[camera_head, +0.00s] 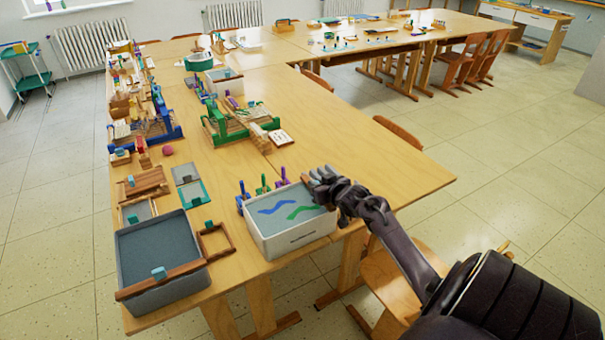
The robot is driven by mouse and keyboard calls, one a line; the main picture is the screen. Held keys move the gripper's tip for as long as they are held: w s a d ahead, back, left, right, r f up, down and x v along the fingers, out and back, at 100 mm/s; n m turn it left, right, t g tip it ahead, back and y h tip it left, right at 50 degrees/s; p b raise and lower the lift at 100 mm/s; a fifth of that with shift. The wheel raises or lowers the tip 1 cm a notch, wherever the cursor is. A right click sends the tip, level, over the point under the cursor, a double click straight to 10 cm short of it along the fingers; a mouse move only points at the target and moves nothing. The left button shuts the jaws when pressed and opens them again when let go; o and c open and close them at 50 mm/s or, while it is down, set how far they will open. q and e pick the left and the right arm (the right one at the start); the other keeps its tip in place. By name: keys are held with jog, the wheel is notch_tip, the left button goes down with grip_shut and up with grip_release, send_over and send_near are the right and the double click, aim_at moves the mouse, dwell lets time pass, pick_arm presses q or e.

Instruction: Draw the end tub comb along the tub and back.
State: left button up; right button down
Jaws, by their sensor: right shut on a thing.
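A white tub (296,240) stands near the table's front right corner. Its grey-blue liquid carries a blue and a green wavy streak. My right gripper (322,184) is at the tub's far right end, shut on the end tub comb (306,180). Only a small wooden part of this comb shows by the fingertips; the hand hides the rest, and I cannot tell how deep it sits. A second grey tub (118,258) stands to the left, with a wooden bar with a teal knob (159,272) across its front rim. My left gripper is out of view.
Blue, green and purple droppers (263,184) stand close behind the white tub. A wooden frame (214,242) lies between the two tubs. Small looms (240,120) and boards stand farther back. The table (375,165) is clear to the right of the hand; a chair (400,285) stands below.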

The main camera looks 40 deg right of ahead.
jog(key=shift+s+d+r, duration=0.1)
jog(key=shift+d, duration=0.5)
jog(key=c, duration=1.4)
grip_release()
jog(key=shift+d, duration=0.2)
jog(key=shift+c, duration=0.2)
jog(key=shift+s+a, duration=0.15)
jog(key=v, duration=0.7)
jog(key=shift+s, duration=0.25)
